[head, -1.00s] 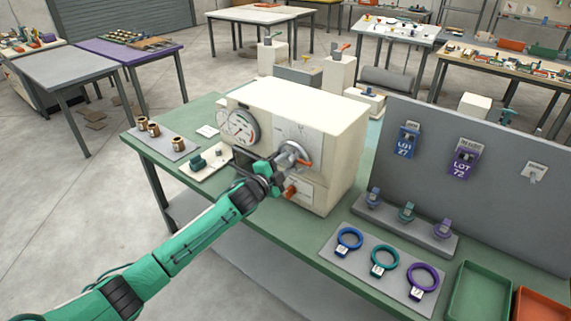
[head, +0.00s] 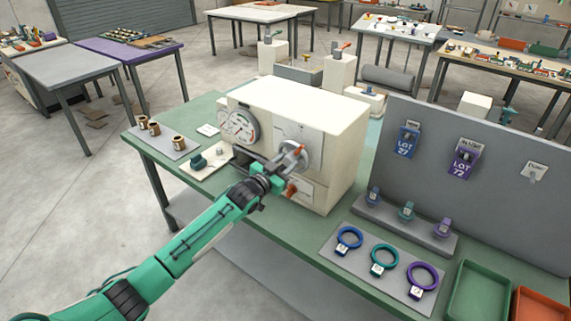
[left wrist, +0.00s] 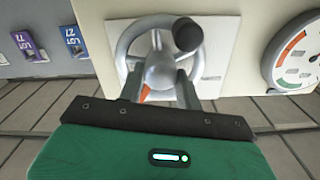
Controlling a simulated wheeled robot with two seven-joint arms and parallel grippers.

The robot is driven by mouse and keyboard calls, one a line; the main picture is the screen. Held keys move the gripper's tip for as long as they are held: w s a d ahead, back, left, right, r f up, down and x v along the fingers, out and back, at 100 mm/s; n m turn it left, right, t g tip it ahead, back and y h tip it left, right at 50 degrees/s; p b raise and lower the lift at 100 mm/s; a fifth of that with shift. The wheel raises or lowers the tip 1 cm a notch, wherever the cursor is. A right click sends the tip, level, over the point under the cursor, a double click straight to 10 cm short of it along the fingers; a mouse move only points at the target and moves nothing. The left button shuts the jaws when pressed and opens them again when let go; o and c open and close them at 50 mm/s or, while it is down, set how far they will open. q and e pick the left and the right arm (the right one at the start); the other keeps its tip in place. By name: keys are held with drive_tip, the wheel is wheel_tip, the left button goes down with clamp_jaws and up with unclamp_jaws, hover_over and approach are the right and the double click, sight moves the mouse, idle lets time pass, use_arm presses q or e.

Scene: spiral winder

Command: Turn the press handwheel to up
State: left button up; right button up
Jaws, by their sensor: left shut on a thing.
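The press handwheel (head: 301,160) is a grey metal wheel on the front of the cream press box (head: 318,118). A red-orange mark shows near its upper part. In the left wrist view the handwheel (left wrist: 128,48) shows with its spokes, central hub and a black knob. My left gripper (head: 281,164) reaches the wheel from the front and is shut on it; in the left wrist view its fingers (left wrist: 160,88) come up to the wheel. The exact part gripped is partly hidden by the hand. My right gripper is in neither view.
A round gauge (head: 238,127) is left of the wheel. An orange-red knob (head: 290,190) sits below it. The press stands on a green bench (head: 270,222); coloured rings (head: 384,260) lie at the right. A grey panel (head: 490,190) stands behind them.

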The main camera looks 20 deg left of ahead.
use_arm(q)
drive_tip(key=n, duration=0.3)
drive_tip(key=n+b, duration=0.1)
drive_tip(key=n, duration=0.1)
drive_tip(key=shift+f+n, duration=0.2)
drive_tip(key=shift+n, duration=0.2)
idle(0.4)
drive_tip(key=o, duration=1)
drive_tip(key=shift+a, duration=0.1)
drive_tip(key=shift+r, duration=0.1)
drive_tip(key=shift+b+v, duration=2)
drive_tip(key=shift+v, duration=4.9)
